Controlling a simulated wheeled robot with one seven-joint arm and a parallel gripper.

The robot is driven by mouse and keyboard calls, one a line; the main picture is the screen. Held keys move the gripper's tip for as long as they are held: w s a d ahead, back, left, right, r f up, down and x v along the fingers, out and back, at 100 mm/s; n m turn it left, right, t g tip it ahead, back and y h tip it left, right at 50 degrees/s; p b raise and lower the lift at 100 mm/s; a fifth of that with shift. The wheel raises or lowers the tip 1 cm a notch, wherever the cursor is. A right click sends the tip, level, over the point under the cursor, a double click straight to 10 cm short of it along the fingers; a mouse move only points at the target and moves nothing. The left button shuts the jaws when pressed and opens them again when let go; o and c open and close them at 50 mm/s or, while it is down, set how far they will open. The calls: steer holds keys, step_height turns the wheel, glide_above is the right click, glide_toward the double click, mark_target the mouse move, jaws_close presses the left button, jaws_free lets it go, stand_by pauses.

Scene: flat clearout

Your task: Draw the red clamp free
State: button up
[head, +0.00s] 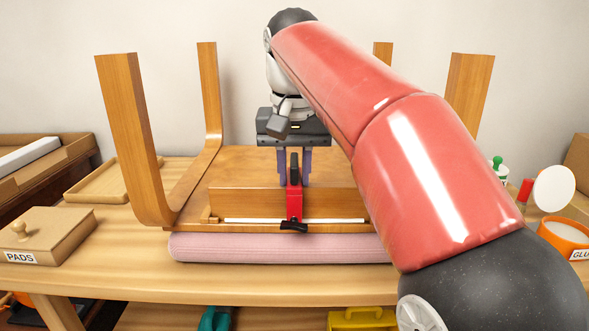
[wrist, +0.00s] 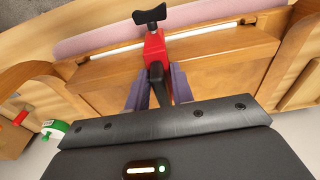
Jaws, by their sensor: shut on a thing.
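The red clamp (head: 294,204) sits at the front edge of an upturned wooden piece of furniture (head: 260,159), over a wooden rail (head: 245,203) with a white strip (head: 250,220) along it. Its black handle (head: 293,227) shows at the bottom in the head view and at the top in the wrist view (wrist: 150,16). My gripper (head: 293,178) comes down from above with its purple fingers on either side of the clamp's dark upper bar. It is shut on the clamp, also seen in the wrist view (wrist: 154,50). Whether the clamp still touches the rail cannot be told.
Upright wooden legs (head: 135,140) stand around the piece. A pink rolled pad (head: 280,248) lies under its front edge. A box labelled PADS (head: 50,240) and a tray (head: 108,180) are at left. An orange glue pot (head: 566,238) and a green-capped bottle (head: 498,170) are at right.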

jaws_close()
steer(key=shift+o, duration=1)
jaws_free()
jaws_close()
steer(key=shift+r, duration=1.55)
steer(key=shift+r, duration=0.6)
